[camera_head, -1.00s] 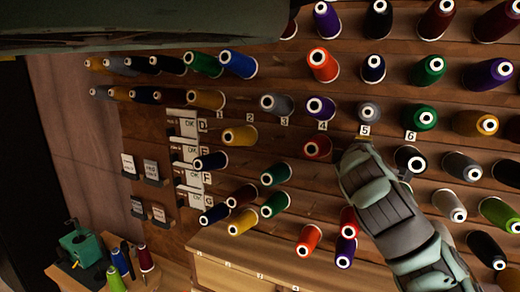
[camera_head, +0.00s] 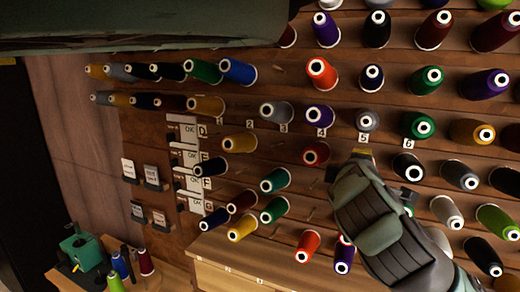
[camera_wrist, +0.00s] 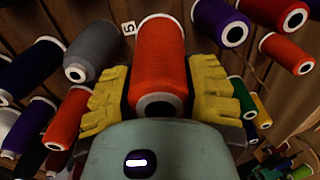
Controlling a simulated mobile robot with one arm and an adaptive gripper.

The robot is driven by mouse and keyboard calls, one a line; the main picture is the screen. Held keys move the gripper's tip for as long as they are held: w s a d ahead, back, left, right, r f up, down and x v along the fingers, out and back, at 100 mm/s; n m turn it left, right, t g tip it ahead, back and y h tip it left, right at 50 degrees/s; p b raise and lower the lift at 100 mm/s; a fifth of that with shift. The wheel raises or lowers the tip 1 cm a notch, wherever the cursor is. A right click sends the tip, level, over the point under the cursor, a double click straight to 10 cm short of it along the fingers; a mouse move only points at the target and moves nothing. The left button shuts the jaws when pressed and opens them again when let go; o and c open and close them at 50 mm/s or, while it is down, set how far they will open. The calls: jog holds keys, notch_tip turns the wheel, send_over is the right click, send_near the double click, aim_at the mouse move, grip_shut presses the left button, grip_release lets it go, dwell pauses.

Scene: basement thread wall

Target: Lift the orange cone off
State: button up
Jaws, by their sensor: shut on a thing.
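The orange cone (camera_wrist: 158,55) fills the middle of the wrist view, its end with a white ring and dark hole facing my palm. My gripper (camera_wrist: 160,88) has a yellow-padded finger on each side of it and is shut on it. In the head view my gripper (camera_head: 350,160) is right of centre, close to the thread wall below the "5" label (camera_head: 363,138). There my gripper appears to hide the held cone. Whether the cone is still around its peg cannot be seen.
Close neighbours include a grey cone (camera_wrist: 90,50), a purple cone (camera_wrist: 220,22) and another orange cone (camera_wrist: 70,118). A red cone (camera_head: 316,152) sits left of my gripper. Wooden drawers (camera_head: 225,270) stand below. Some pegs left of my gripper are bare.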

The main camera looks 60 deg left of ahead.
jog(key=shift+s+d+r+p, duration=0.2)
jog(key=shift+s+p, duration=0.25)
jog(key=shift+p, duration=1.15)
jog(key=p, duration=0.1)
jog(key=s+p, duration=0.1)
jog(key=p, duration=0.1)
jog(key=shift+d+r, duration=0.2)
jog(key=shift+d, duration=0.1)
jog(key=shift+s+d+p, duration=0.15)
jog(key=shift+s+p, duration=0.1)
jog(key=shift+p, duration=0.3)
jog(key=shift+f, duration=0.1)
